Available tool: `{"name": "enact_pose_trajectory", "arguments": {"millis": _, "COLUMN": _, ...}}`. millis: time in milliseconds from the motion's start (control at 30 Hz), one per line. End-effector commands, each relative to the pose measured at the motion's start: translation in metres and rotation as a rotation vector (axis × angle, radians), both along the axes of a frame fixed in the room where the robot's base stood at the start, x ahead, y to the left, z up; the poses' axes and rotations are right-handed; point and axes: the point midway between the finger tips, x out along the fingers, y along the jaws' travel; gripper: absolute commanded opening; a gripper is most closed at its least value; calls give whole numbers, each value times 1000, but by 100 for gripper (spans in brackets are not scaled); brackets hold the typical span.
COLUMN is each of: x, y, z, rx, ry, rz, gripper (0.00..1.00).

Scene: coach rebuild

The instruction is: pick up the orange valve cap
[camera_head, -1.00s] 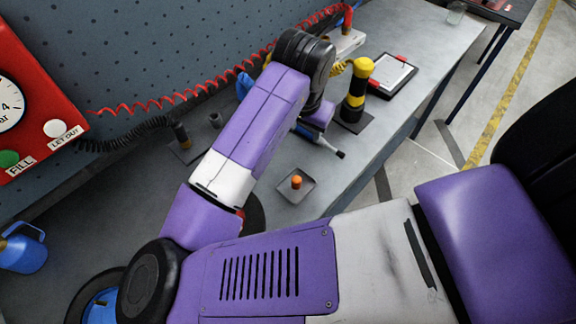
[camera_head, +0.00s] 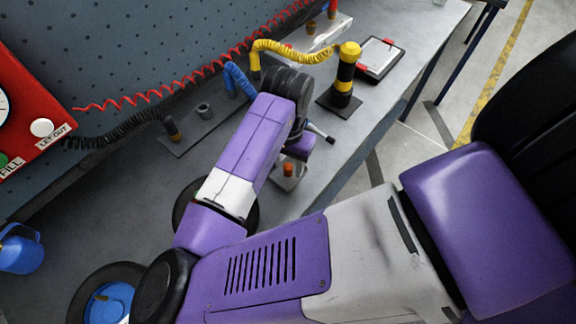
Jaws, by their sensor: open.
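The orange valve cap (camera_head: 288,169) stands upright on a small grey tray (camera_head: 292,184) near the front edge of the bench. The purple end of my arm, with my gripper (camera_head: 296,150), is just above and behind the cap in the picture and overlaps the far part of the tray. My gripper is open. Its fingertips are hard to make out, and I cannot tell how high they are above the cap. Nothing shows held in it.
A black and yellow post (camera_head: 346,75) and a clipboard (camera_head: 380,58) stand farther right on the bench (camera_head: 415,60). A pen-like tool (camera_head: 320,132) lies behind my wrist. Coiled yellow (camera_head: 290,50), blue and black hoses run along the back. A blue jug (camera_head: 20,250) is at the left.

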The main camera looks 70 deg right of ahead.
Motion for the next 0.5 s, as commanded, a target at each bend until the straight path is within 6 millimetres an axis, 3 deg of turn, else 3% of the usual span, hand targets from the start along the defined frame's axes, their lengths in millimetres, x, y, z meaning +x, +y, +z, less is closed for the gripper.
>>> {"name": "enact_pose_trajectory", "arguments": {"millis": 267, "x": 0, "y": 0, "z": -5, "rx": -2, "ry": 0, "rz": -1, "gripper": 48}}
{"name": "enact_pose_trajectory", "arguments": {"millis": 500, "x": 0, "y": 0, "z": -5, "rx": -1, "ry": -1, "rz": 0, "gripper": 5}}
